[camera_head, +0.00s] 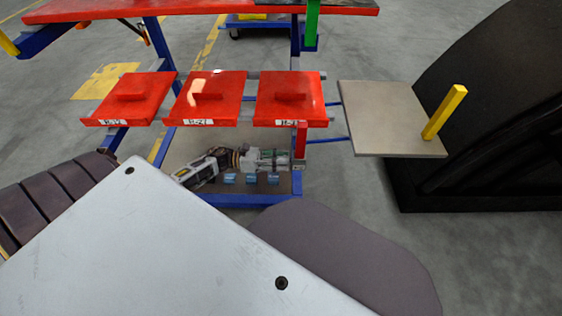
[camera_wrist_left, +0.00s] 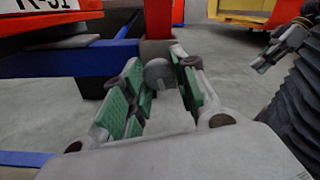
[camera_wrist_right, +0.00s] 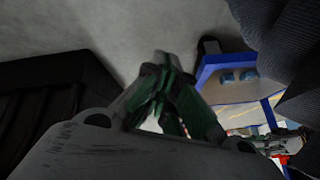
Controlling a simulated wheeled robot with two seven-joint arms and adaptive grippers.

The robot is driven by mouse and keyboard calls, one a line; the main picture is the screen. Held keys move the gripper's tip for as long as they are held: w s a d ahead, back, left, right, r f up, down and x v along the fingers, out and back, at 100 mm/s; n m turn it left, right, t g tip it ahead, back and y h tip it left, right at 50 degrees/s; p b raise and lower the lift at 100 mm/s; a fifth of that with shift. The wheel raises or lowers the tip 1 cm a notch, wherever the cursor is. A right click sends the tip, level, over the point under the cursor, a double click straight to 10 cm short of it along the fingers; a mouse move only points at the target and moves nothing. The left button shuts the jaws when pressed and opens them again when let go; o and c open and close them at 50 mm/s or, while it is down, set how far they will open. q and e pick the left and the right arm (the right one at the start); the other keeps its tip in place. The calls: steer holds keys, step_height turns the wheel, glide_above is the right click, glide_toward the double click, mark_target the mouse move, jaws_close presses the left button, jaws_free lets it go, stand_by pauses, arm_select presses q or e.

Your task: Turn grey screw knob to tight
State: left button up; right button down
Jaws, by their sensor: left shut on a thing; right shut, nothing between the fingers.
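The grey screw knob (camera_wrist_left: 158,72) is a small round grey piece on the front of a red post (camera_wrist_left: 157,50) in the left wrist view. My left gripper (camera_wrist_left: 163,90) is shut on the knob, with one green-padded finger on each side of it. In the head view my left gripper (camera_head: 272,158) reaches in from the left, below the rightmost red tray, to the red post (camera_head: 301,142). The knob is hard to make out there. My right gripper (camera_wrist_right: 168,85) is shut and empty over the grey floor in the right wrist view.
Red trays (camera_head: 292,99) with labels hang on the blue frame (camera_head: 222,198) above my left arm. A grey plate (camera_head: 385,115) with a yellow post (camera_head: 444,112) juts out to the right. Small blue blocks (camera_head: 251,179) lie below my gripper. A large black body (camera_head: 480,110) stands at the right.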

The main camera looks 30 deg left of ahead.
arm_select(q)
steer(key=shift+f+m+b, duration=0.2)
steer(key=shift+m+b, duration=0.75)
steer(key=shift+m, duration=0.55)
arm_select(e)
steer(key=shift+w+a+f+t, duration=0.1)
steer(key=shift+a+f+t, duration=0.05)
steer(key=shift+f, duration=0.75)
steer(key=shift+a+f+t, duration=0.15)
steer(key=shift+f, duration=0.7)
arm_select(q)
steer(key=o, duration=0.8)
steer(key=shift+o, duration=1)
steer(key=shift+r, duration=0.1)
steer(key=shift+a, duration=0.15)
steer(key=v, duration=1.1)
steer(key=shift+s+a, duration=0.2)
steer(key=shift+a, duration=0.15)
